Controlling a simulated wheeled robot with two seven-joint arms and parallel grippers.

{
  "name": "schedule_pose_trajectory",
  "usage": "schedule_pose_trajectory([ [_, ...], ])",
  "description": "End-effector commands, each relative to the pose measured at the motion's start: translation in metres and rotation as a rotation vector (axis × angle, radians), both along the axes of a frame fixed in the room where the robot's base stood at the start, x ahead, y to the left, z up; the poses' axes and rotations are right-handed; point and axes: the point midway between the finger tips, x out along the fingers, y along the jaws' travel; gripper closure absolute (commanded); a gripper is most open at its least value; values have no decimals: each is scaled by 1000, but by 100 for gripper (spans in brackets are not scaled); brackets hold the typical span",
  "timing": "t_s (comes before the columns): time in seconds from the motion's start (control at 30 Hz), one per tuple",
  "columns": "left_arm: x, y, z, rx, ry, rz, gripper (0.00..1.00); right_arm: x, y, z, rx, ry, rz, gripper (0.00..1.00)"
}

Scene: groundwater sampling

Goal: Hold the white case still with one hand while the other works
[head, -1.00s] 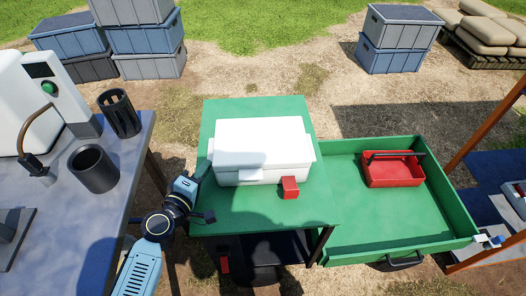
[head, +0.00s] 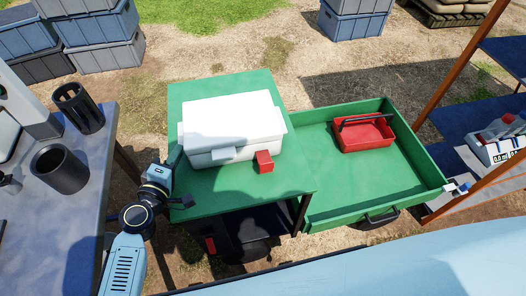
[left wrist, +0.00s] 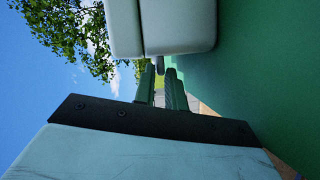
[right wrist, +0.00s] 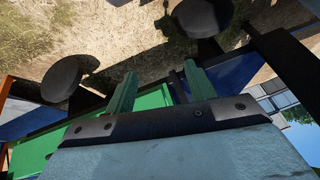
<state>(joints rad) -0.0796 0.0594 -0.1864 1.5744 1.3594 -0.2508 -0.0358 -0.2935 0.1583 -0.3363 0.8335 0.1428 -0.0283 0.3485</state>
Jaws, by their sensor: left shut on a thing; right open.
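The white case (head: 235,120) lies closed on the green top of a cart (head: 190,92) in the head view. My left gripper (head: 177,160) is at the case's left end, low near the cart top. In the left wrist view the case (left wrist: 180,25) is right at the fingertips, and my left gripper (left wrist: 164,80) is shut on a small part at its edge; the exact contact is partly hidden. My right gripper (right wrist: 158,90) is open and empty in the right wrist view, away from the case.
A small red block (head: 264,162) sits at the case's front. A green drawer (head: 340,185) extends right, holding a red tray (head: 362,133). A grey table (head: 80,190) with black cylindrical holders (head: 60,170) stands left. Blue shelves with an instrument (head: 495,140) stand right.

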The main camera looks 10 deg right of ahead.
Motion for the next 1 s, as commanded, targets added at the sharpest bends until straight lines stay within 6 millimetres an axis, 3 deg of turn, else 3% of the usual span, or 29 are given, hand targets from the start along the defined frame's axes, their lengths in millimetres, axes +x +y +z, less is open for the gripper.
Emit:
schedule_pose_trajectory([
  [0.03, 0, 0, 0, 4, -1, -2, 100, 30, 12, 19, 91, -87, -65, 45],
  [0.1, 0, 0, 0, 4, -1, -1, 100, 64, 31, 48, 242, -187, -163, 45],
  [0.2, 0, 0, 0, 4, -1, -1, 100, 100, 61, 94, 491, -291, -286, 45],
  [0.3, 0, 0, 0, 4, -1, -1, 100, 123, 89, 142, 754, -347, -390, 45],
  [0.43, 0, 0, 0, 4, -1, -1, 100, 137, 119, 200, 1077, -353, -495, 45],
  [0.6, 0, 0, 0, 4, -1, -1, 100, 138, 146, 269, 1466, -285, -602, 45],
  [0.77, 0, 0, 0, 4, -1, -1, 100, 145, 153, 304, 1841, -178, -964, 45],
  [1.0, 0, 0, 0, 4, -1, -1, 100, 151, 137, 335, 2324, -31, -1414, 45],
])
